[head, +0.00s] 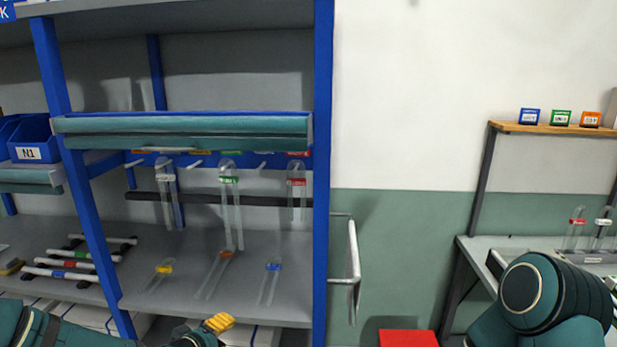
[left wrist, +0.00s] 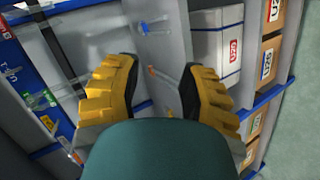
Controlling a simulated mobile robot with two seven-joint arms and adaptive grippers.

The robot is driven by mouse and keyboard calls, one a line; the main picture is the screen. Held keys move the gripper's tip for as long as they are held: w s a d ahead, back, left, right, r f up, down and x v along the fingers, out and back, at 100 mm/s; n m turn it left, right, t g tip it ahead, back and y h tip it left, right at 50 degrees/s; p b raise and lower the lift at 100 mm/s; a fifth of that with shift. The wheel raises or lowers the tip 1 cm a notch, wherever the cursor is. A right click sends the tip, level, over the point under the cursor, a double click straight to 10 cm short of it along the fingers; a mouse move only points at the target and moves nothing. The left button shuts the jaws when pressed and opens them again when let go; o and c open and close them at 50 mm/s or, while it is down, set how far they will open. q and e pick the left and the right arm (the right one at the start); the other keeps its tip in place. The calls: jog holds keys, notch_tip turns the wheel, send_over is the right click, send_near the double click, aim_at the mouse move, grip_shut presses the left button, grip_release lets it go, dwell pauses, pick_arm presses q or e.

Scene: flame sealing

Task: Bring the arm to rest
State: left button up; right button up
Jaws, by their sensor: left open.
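My left gripper (head: 219,323) shows at the bottom of the head view, in front of the shelf's lower edge, as a yellow fingertip. In the left wrist view its two yellow ribbed fingers (left wrist: 160,88) stand wide apart with nothing between them. My left arm (head: 75,335) comes in along the bottom left. My right arm (head: 555,300) shows as a teal joint at the lower right. Its gripper is out of view.
A blue-framed shelf (head: 323,170) holds hanging glass tubes (head: 230,205) and lying tubes (head: 216,272). White boxes (left wrist: 219,45) stand below. A side bench (head: 470,245) with upright tubes is at right. A red block (head: 407,338) sits low in the middle.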

pick_arm(q)
jog(key=s+d+f+m+g+b, duration=0.2)
jog(key=s+d+f+m+g, duration=0.2)
jog(key=s+f, duration=0.6)
jog(key=s+d+f+m+g+b, duration=0.2)
jog(key=s+d+f+m+g, duration=0.3)
jog(key=s+f, duration=0.6)
notch_tip(320, 180, down, 3)
jog(key=shift+d+f, duration=0.2)
jog(key=shift+d, duration=0.05)
